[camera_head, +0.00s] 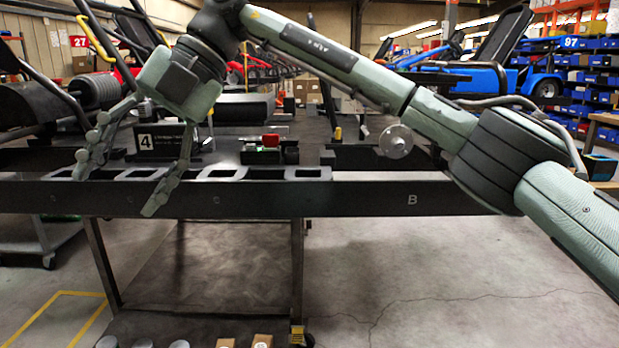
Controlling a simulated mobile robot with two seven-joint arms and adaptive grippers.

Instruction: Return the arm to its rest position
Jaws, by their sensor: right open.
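My right arm (440,118) comes in from the right edge, rises and bends over the kart stand (330,198). My right gripper (116,190) hangs at the left with its two fingers spread wide and nothing between them. Its fingertips overlap the stand's front rail in the picture; I cannot tell whether they touch it. My left arm and left gripper are not in view.
Cut-out slots (220,174) line the stand's front. Behind them are a sign marked 4 (146,142) and a small red item (270,140). A blue kart (455,76) and blue bins (590,75) stand at right. Boxes (262,341) sit on the lower shelf.

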